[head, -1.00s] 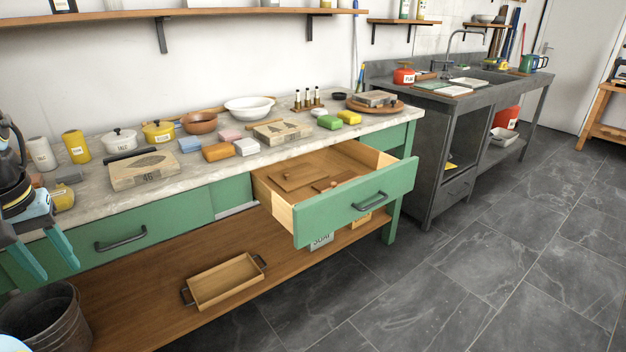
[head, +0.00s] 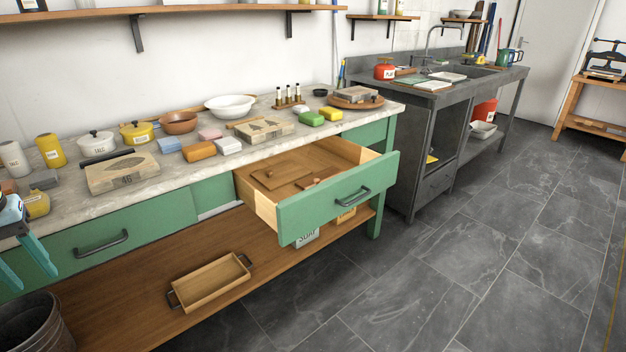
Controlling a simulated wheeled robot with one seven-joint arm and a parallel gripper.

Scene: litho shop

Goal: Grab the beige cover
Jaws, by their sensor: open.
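A cream-white lidded pot (head: 98,146) stands on the pale worktop at the left, its lid (head: 95,135) on top with a dark knob. This lid is the nearest match to a beige cover, but I cannot tell for sure. A yellow pot (head: 137,135) with a yellow lid stands just right of it. Flat brown wooden panels with small knobs (head: 278,176) lie inside the open drawer. My gripper (head: 30,276) is at the left edge, partly cut off, with teal fingers apart. It is empty, in front of the worktop and left of the pots.
The green drawer (head: 338,200) is pulled out over the floor. The worktop (head: 200,178) holds blocks, soaps and bowls. A wooden tray (head: 210,283) lies on the lower shelf, with a metal bucket (head: 35,325) at the left. The tiled floor at right is clear.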

